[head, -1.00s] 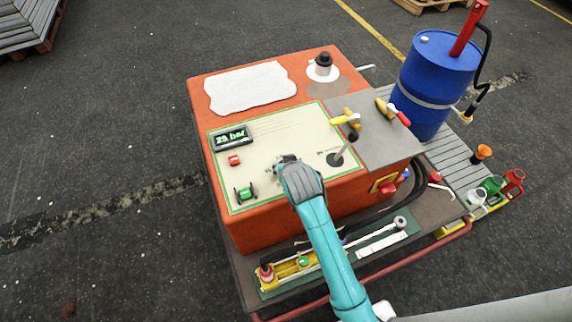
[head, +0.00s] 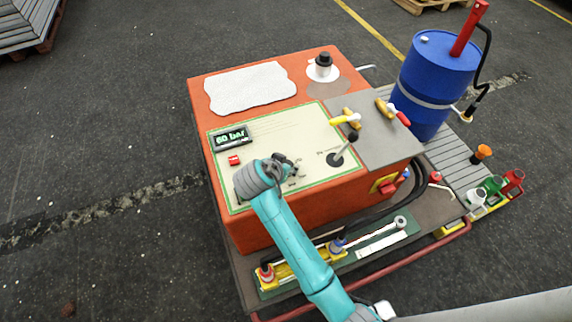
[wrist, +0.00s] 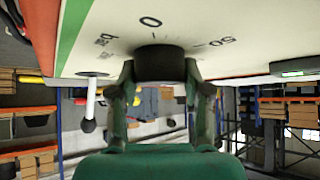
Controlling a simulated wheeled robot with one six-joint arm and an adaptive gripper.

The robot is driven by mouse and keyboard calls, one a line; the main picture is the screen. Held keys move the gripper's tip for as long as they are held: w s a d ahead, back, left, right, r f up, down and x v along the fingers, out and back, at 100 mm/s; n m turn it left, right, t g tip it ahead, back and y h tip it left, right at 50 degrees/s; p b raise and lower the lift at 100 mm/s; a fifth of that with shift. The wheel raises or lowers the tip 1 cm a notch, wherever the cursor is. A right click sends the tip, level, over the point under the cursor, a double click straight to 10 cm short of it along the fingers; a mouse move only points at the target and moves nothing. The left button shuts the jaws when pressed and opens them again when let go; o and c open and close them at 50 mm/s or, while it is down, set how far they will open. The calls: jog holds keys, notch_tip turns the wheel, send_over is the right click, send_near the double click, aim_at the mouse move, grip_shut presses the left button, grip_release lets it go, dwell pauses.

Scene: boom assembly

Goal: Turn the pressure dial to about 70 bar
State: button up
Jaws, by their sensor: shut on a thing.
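The pressure dial is a black round knob (wrist: 160,62) on the cream panel, shown at the upper middle of the wrist view with printed scale marks around it. My gripper (wrist: 160,88) is shut on the knob, with one finger on each side. In the head view my gripper (head: 285,167) is over the middle of the panel, and its wrist hides most of the dial. The digital display (head: 232,138) on the panel's upper left appears to read 60 bar in green.
A small red button (head: 234,160) sits below the display. A black-knobbed lever (head: 345,147) stands right of the dial. Yellow- and red-handled valves (head: 345,120) are on the grey plate. A blue drum (head: 430,95) stands to the right.

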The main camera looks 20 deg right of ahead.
dwell(0.5)
jog(key=o, duration=1.2)
jog(key=shift+c, duration=0.2)
jog(key=v, duration=1.2)
jog(key=shift+a, duration=0.15)
